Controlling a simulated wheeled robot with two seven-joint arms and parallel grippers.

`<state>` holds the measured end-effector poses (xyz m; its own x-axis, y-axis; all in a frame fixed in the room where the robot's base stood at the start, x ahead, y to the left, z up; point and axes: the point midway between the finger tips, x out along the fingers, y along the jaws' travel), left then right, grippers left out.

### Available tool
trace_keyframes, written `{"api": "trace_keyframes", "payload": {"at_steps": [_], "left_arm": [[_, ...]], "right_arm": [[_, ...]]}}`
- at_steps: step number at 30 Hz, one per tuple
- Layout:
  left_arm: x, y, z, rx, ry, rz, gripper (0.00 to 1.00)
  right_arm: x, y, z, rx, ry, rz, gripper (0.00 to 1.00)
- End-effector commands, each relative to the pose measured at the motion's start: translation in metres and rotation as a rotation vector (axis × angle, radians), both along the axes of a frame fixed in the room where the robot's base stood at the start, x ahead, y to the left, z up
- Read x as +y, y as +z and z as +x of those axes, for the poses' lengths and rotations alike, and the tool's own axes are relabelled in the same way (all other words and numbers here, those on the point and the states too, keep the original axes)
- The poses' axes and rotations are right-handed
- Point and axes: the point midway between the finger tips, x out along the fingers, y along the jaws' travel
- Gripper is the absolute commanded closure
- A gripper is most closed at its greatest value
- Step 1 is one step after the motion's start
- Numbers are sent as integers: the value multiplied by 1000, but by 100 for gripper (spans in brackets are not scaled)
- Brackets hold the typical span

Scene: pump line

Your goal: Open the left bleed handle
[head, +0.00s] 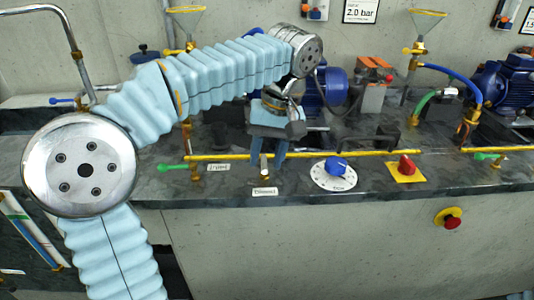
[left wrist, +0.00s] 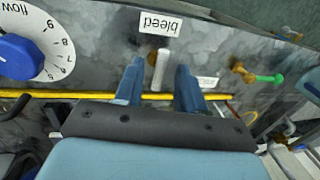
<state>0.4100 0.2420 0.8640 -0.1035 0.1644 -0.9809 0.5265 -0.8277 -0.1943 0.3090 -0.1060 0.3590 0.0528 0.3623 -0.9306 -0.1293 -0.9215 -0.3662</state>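The left bleed handle (head: 264,166) is a short pale lever on a brass fitting at the bench's front edge, by a small white label. In the left wrist view the pale handle (left wrist: 159,70) lies beside the upside-down "bleed" label (left wrist: 160,24). My left gripper (head: 267,155) reaches down over it from above. In the left wrist view its two blue fingers (left wrist: 160,80) are apart, one on each side of the handle, with gaps visible. Whether the fingertips are down at the handle's height is hard to tell. My right gripper is not in view.
A yellow pipe (head: 340,153) runs along the bench just behind the handle. A green lever (head: 172,168) is to the left. A blue dial (head: 336,167) and a red knob (head: 405,166) are to the right. A red stop button (head: 452,222) is on the front panel.

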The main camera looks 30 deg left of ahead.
Motion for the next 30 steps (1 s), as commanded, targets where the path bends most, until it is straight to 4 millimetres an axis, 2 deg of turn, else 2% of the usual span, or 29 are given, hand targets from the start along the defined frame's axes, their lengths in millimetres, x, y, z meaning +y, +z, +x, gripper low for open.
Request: {"api": "trace_keyframes", "payload": {"at_steps": [5,8,15,19,23,30], "left_arm": [[0,1,0,0,-1,0,61],[-2,8,1,-1,-1,0,61],[-9,50,6,-2,-3,-2,61],[-12,66,8,-2,-2,-1,61],[-13,73,8,0,-1,0,61],[-12,73,8,1,0,1,61]], "right_arm": [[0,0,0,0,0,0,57],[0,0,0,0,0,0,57],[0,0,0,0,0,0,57],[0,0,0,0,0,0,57],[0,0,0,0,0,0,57],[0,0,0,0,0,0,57]]}}
